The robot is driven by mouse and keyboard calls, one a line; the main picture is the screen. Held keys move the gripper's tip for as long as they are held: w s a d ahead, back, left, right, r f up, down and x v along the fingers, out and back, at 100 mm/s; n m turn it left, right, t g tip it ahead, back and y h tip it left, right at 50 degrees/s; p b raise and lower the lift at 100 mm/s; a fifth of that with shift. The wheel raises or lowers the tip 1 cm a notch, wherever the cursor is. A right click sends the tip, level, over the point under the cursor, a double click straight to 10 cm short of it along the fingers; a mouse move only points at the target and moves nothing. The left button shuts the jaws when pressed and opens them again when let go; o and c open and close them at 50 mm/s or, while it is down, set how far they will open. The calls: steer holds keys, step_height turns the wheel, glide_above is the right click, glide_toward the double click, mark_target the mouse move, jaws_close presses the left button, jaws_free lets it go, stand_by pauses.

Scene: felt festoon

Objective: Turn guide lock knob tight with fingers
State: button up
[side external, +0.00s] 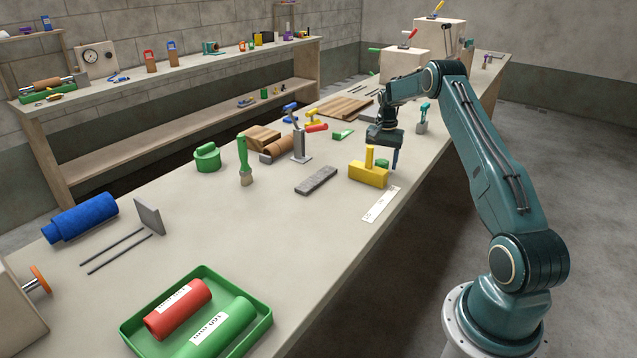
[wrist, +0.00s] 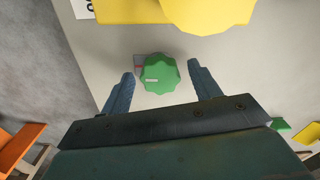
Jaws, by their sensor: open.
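The guide lock knob appears to be the green, lobed knob (wrist: 160,74) with a pale mark on its face. In the wrist view it lies between my two blue fingers, with a gap on each side. In the side view a green part (side external: 381,163) shows just behind the yellow block (side external: 368,176), partly hidden by it. My gripper (side external: 383,155) is open and points down there; it also shows in the wrist view (wrist: 160,70). One finger shows clearly in the side view. The yellow block (wrist: 125,10) and its rounded post top (wrist: 207,12) sit just beyond the knob.
A white label strip (side external: 381,204) lies near the table's front edge. A grey bar (side external: 316,180), a green-handled brush (side external: 244,160) and a grey upright stand (side external: 300,146) are to the left. A green tray (side external: 128,330) holds red and green rolls.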

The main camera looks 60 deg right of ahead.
mark_target(382, 162)
step_height(382, 162, up, 14)
steer(key=shift+f, duration=0.15)
stand_by(0.5)
steer(key=s+a+r+n+t, duration=0.1)
steer(key=a+r+n, duration=0.1)
steer(key=a+r, duration=0.5)
steer(key=s+a+r+n+t+h, duration=0.1)
steer(key=a+r+n, duration=0.25)
steer(key=a, duration=0.75)
steer(key=s+a+r+n+t, duration=0.1)
steer(key=a+r+n, duration=0.1)
steer(key=a+r, duration=0.55)
steer(key=s+a+f+n+t, duration=0.1)
steer(key=s+a+f+n, duration=0.2)
steer(key=s+a, duration=0.6)
steer(key=s+a+f+n+t+y, duration=0.1)
steer(key=s+a+f+n, duration=0.3)
steer(key=s+a, duration=0.6)
steer(key=shift+s+a+n+t, duration=0.15)
steer(key=shift+s+n+t, duration=0.25)
steer(key=shift+s, duration=0.65)
